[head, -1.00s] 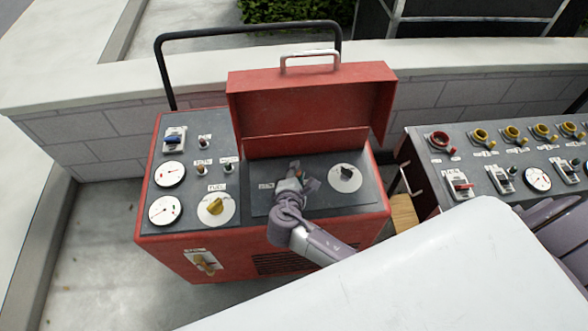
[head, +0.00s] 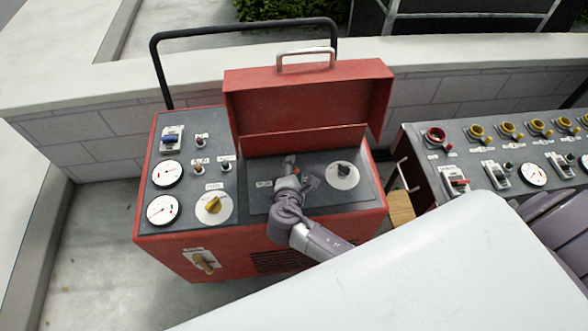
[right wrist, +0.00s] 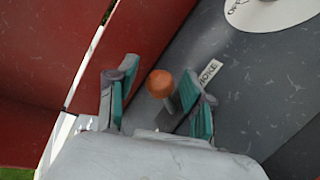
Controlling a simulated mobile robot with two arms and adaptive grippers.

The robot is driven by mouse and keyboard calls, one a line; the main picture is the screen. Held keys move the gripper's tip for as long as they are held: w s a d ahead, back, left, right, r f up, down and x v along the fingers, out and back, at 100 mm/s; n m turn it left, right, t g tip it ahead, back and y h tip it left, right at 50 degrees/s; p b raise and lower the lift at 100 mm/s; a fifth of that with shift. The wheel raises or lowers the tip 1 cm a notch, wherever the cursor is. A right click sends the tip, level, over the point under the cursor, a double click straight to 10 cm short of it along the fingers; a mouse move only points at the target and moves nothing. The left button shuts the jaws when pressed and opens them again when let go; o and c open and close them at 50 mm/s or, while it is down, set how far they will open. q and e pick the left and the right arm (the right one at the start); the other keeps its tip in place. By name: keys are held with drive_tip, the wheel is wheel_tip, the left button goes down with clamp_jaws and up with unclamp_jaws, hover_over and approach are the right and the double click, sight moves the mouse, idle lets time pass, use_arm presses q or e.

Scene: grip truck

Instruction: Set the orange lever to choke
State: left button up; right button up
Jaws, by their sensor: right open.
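The orange lever (right wrist: 160,83) has a round orange knob on a short stem. In the right wrist view it stands between the two teal-padded fingers of my right gripper (right wrist: 157,92), which is open, with visible gaps on both sides of the knob. A white label reading CHOKE (right wrist: 210,72) lies on the grey panel beside the right-hand finger. In the head view my right gripper (head: 296,176) is over the panel under the raised red lid, and mostly hides the lever. My left gripper is not in view.
The red machine (head: 210,262) has its red lid (head: 310,100) standing open behind the gripper. A black knob on a white dial (head: 342,176) is to the right. A second control panel (head: 470,160) stands further right.

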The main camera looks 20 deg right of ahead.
drive_tip(key=shift+s, duration=0.1)
drive_tip(key=v, duration=1.2)
